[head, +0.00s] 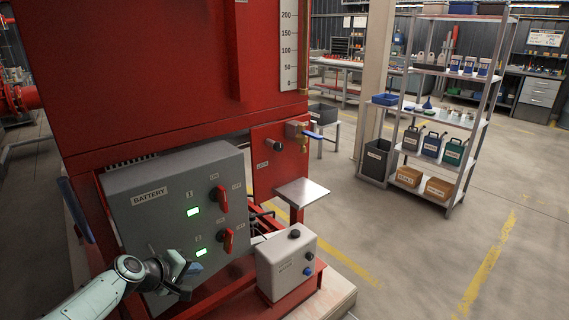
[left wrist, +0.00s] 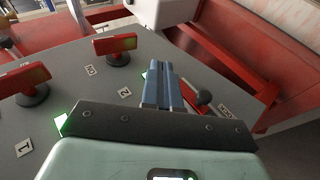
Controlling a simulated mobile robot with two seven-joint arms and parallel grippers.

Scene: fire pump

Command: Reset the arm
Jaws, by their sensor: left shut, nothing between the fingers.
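My left gripper (head: 192,272) is in front of the lower part of the grey battery box (head: 150,215), left of the lower red switch (head: 228,240). Its blue fingers are shut with nothing between them; they also show in the left wrist view (left wrist: 162,85). The upper red switch (head: 222,199) sits above, and both switches have green lit windows to their left. In the left wrist view, two red switch handles (left wrist: 116,44) stand on the grey panel, apart from the fingers. My right gripper is not in view.
A smaller grey box (head: 286,262) with knobs stands right of the battery box. A small metal plate (head: 302,192) and a brass valve with a blue handle (head: 303,134) are behind it. A shelf rack (head: 440,130) stands at the right; the floor between is clear.

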